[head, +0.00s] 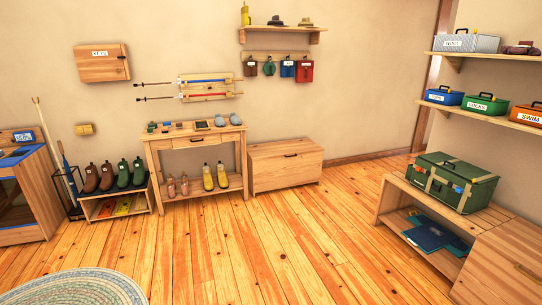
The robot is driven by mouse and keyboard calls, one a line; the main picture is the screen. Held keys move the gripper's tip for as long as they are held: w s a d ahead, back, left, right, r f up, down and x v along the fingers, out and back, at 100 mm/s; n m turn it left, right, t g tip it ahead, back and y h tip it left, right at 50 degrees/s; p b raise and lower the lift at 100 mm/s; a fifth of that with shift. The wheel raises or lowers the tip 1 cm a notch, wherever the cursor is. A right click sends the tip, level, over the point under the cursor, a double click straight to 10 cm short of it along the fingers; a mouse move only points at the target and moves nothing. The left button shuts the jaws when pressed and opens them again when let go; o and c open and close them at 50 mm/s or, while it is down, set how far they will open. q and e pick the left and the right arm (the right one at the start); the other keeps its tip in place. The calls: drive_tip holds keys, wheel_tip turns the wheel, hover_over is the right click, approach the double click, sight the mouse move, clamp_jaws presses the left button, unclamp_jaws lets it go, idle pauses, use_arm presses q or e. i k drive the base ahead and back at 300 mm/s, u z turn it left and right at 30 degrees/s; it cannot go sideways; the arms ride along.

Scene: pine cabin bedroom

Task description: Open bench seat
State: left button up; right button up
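A low wooden box bench (286,172) stands against the far wall, right of the table. Its flat top looks closed, and a small dark handle shows near the top of its front. A second low wooden bench (392,196) runs along the right wall, with an open shelf holding dark blue folded things (436,236). A wooden box with a dark handle (510,262) adjoins its near end, cut by the picture edge, and its top also looks closed. I cannot tell which one is the bench seat. Neither of my grippers is in view.
A green case (455,186) sits on the right bench. A wooden table (193,142) with shoes stands left of the box bench, beside a boot rack (118,200). A braided rug (75,288) lies at the lower left. The middle floor (260,245) is clear.

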sight(286, 149)
drive_tip(key=u, duration=0.1)
drive_tip(key=i, duration=2.35)
drive_tip(key=z, duration=0.5)
drive_tip(key=i, duration=2.45)
drive_tip(key=z, duration=0.65)
drive_tip(key=i, duration=0.75)
drive_tip(key=z, duration=0.15)
